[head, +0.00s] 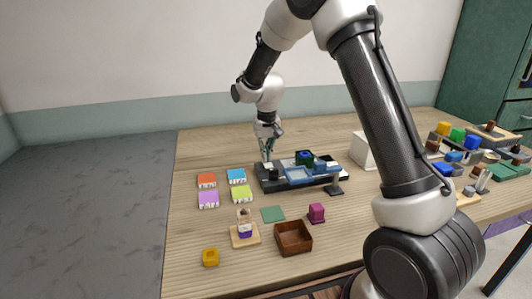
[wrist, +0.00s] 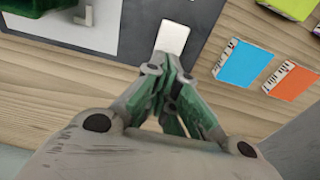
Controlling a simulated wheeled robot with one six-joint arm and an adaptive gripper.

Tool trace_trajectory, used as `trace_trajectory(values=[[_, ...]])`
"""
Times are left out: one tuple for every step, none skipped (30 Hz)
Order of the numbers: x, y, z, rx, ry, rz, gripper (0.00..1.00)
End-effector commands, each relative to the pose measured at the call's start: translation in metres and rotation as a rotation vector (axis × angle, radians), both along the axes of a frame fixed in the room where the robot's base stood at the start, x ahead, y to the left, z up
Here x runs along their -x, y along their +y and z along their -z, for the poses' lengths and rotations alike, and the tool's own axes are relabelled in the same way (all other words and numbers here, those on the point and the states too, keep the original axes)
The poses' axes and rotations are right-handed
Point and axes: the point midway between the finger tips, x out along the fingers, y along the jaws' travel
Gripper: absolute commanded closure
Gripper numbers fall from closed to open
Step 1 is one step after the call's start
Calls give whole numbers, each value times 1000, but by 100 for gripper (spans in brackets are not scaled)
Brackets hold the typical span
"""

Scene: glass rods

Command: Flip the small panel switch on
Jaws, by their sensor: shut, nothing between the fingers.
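A dark panel (head: 270,184) lies on the wooden table, with a blue tray-like part (head: 300,176) and a green-and-blue block on it. In the wrist view, the dark panel (wrist: 205,12) has a small white rectangular piece (wrist: 173,36) near its edge, which may be the switch; its on or off state cannot be told. My gripper (head: 267,160) points down over the panel's left end. In the wrist view my gripper (wrist: 168,62) is shut and empty, its fingertips just beside or over the white piece. Whether they touch it cannot be told.
Orange (head: 207,180), blue (head: 237,176), purple and yellow-green labelled tiles lie left of the panel. A white box (head: 361,150) stands behind right. Several coloured blocks crowd the right.

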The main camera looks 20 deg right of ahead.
Motion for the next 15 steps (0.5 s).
trace_trajectory(values=[[-1,0,2,0,18,0,100],[-1,0,2,0,16,-1,100],[0,0,2,0,16,-1,100],[0,0,2,0,16,-1,100],[0,0,2,0,16,-1,100],[0,0,2,1,16,-1,100],[0,0,2,1,16,-1,100],[1,0,2,1,17,0,100],[1,0,2,1,17,0,100],[2,0,2,1,17,0,100],[3,0,1,1,18,0,100],[4,0,1,1,18,0,100],[5,0,0,1,18,0,100],[6,0,-1,1,17,0,100],[8,0,-2,1,17,0,100]])
